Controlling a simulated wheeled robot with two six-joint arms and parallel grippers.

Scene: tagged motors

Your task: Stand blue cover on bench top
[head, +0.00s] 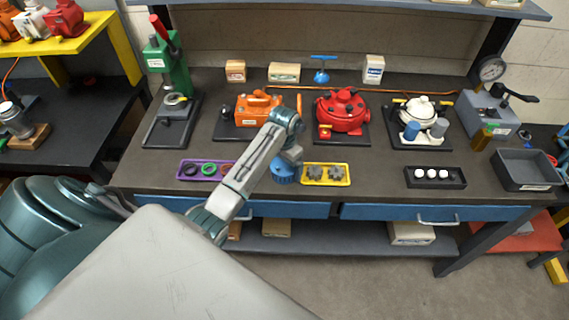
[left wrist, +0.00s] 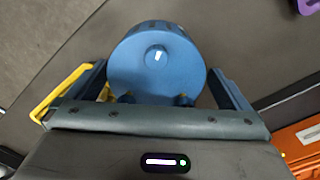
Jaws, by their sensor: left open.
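The blue cover (head: 284,176) is a round, ribbed cap near the bench's front edge, just left of the yellow tray. It looks upright on the bench top (head: 385,180), with its flat round top and centre knob facing up in the left wrist view (left wrist: 155,60). My left gripper (head: 287,163) is right over it, hiding part of it in the head view. In the left wrist view my left gripper (left wrist: 158,85) is open, one finger on each side of the cover. Whether the fingers touch it I cannot tell. My right gripper is not in view.
The yellow tray (head: 326,182) with grey gears is close on the right; the purple tray (head: 184,178) with rings is left. Orange (head: 246,110), red (head: 341,110) and white (head: 420,108) motors stand behind. Clear bench lies between the yellow tray and black tray (head: 436,184).

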